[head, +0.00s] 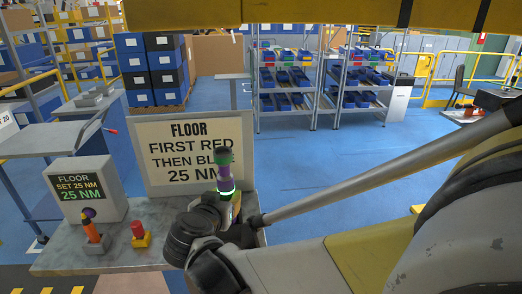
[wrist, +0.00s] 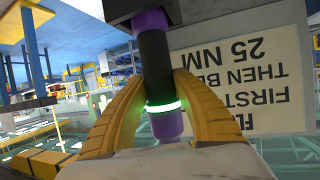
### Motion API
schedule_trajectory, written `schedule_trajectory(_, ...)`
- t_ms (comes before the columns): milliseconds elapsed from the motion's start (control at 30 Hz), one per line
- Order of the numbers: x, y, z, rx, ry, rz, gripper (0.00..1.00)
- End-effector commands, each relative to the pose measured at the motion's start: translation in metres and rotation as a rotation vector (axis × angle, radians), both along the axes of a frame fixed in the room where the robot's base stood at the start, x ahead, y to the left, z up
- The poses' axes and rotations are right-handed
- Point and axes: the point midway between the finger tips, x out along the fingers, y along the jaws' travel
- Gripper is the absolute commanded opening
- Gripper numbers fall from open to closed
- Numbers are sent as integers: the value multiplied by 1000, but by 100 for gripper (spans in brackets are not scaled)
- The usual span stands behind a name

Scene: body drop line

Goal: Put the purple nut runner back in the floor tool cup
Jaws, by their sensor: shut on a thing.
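The purple nut runner (head: 226,172) stands roughly upright in my gripper (head: 227,196), above the right end of the grey bench. In the wrist view my yellow fingers (wrist: 160,88) close around the nut runner's black body (wrist: 155,58), beside the lit ring. I cannot tell which holder is the floor tool cup.
The bench (head: 70,262) also carries a white box (head: 88,188) reading "FLOOR SET 25 NM". A large sign (head: 165,165) reading "FLOOR FIRST RED THEN BLUE 25 NM" stands behind my gripper. Bare bench top lies right of the yellow holder. Bin racks (head: 288,82) stand farther back.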

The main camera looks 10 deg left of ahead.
Motion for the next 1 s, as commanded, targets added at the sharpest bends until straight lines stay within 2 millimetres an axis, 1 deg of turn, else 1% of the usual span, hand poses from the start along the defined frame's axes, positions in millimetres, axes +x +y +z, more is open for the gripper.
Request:
schedule_trajectory(633,0,0,-12,-1,-1,0,0)
schedule_trajectory(667,0,0,-11,-1,-1,0,38)
schedule_trajectory(700,0,0,-11,-1,-1,0,50)
schedule_trajectory(733,0,0,-11,-1,-1,0,54)
schedule_trajectory(1000,0,0,-12,1,1,0,54)
